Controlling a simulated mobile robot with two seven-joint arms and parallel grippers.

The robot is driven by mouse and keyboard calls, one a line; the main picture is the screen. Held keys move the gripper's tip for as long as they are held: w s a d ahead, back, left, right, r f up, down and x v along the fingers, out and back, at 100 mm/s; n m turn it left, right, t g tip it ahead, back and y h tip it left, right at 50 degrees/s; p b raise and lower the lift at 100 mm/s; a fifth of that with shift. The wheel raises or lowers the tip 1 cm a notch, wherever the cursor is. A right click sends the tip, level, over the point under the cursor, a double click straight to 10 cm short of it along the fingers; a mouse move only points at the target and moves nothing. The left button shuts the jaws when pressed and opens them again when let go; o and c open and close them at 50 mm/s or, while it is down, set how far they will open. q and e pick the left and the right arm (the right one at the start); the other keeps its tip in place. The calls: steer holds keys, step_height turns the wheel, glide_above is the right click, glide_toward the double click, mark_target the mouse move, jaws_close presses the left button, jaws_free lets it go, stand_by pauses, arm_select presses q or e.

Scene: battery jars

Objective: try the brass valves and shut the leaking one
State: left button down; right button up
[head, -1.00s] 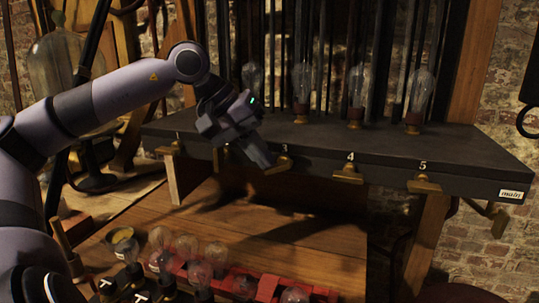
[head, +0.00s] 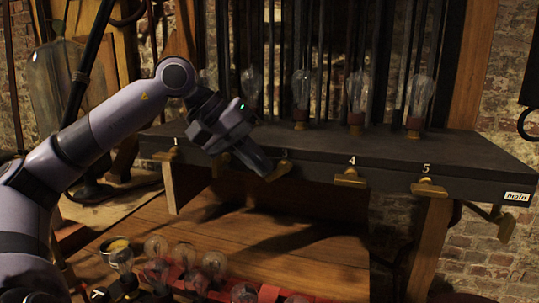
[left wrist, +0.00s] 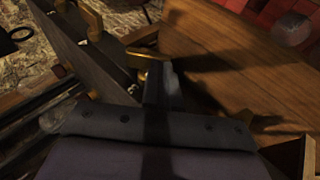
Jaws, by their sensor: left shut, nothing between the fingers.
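A dark shelf (head: 330,157) carries brass valves along its front edge. Valve 1 (head: 166,155), valve 4 (head: 350,180), valve 5 (head: 428,190) and the valve under the "main" label (head: 497,219) are in the head view. My left gripper (head: 266,172) is shut and empty, its tips at valve 3 (head: 284,169), which it partly hides. In the left wrist view the closed fingers (left wrist: 160,80) end beside a brass handle (left wrist: 150,55); I cannot tell if they touch. My right gripper is out of view.
Glass jars (head: 302,90) stand on the shelf above the valves, before dark vertical tubes. Several bulbs and a red rack (head: 270,293) sit on the wooden bench (head: 310,255) below. The bench's middle is clear.

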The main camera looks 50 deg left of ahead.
arm_select(q)
steer(key=shift+s+a+f+b, duration=0.1)
steer(key=shift+a+f+b, duration=0.05)
steer(key=shift+f+b, duration=0.4)
stand_by(0.8)
steer(key=shift+r, duration=0.2)
steer(key=shift+w+d+r+p, duration=0.4)
steer(key=shift+d+p, duration=0.1)
steer(key=shift+p, duration=0.75)
steer(key=b+v, duration=0.2)
steer(key=v, duration=0.4)
steer(key=shift+s+a, duration=0.35)
steer(key=shift+s, duration=0.1)
